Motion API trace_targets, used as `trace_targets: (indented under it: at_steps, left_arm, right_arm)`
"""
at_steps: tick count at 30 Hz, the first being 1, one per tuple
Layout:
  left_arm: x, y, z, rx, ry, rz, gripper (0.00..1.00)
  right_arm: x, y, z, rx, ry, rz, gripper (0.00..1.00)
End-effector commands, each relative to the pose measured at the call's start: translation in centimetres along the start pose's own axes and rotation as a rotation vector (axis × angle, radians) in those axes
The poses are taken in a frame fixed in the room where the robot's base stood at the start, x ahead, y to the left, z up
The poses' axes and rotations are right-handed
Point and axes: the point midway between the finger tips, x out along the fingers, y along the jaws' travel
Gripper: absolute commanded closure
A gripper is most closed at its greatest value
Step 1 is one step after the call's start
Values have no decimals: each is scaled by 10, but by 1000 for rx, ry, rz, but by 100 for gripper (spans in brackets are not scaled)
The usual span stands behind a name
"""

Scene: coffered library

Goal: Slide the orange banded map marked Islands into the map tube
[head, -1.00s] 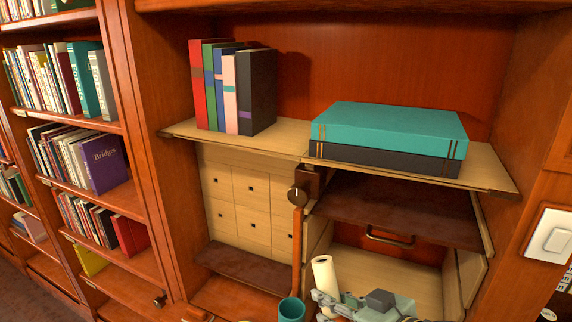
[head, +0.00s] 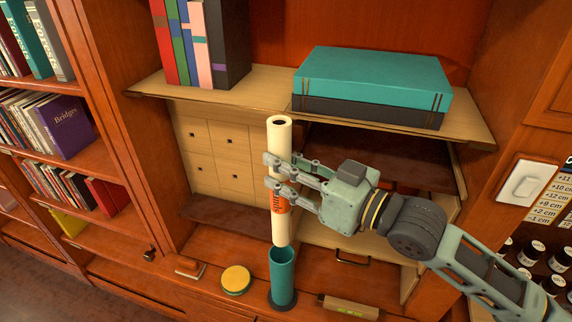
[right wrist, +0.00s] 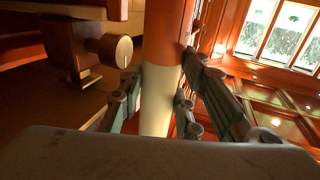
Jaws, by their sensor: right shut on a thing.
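The map (head: 281,150) is a cream roll with an orange band whose dark lettering is partly covered by my fingers. It stands nearly upright in the head view. In the right wrist view the map's orange band and cream part (right wrist: 160,95) pass between the fingers (right wrist: 155,100). The teal map tube (head: 283,278) stands upright on a dark base directly below. The map's lower end is at the tube's mouth; I cannot tell whether it is inside. My left gripper is not in view.
A round yellow-topped thing (head: 236,279) and a small wooden block (head: 190,267) lie left of the tube. A tan box (head: 349,307) lies to its right.

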Motion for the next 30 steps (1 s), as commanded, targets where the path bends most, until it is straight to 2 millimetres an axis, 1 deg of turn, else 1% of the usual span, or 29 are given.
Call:
trace_targets:
  at_steps: [1, 14, 30]
  left_arm:
    - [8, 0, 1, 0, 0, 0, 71]
    - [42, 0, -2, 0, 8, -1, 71]
    - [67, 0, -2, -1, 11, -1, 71]
  right_arm:
    - [0, 0, 8, 0, 1, 0, 98]
    - [0, 0, 42, 0, 1, 0, 98]
    - [0, 0, 84, 0, 0, 0, 98]
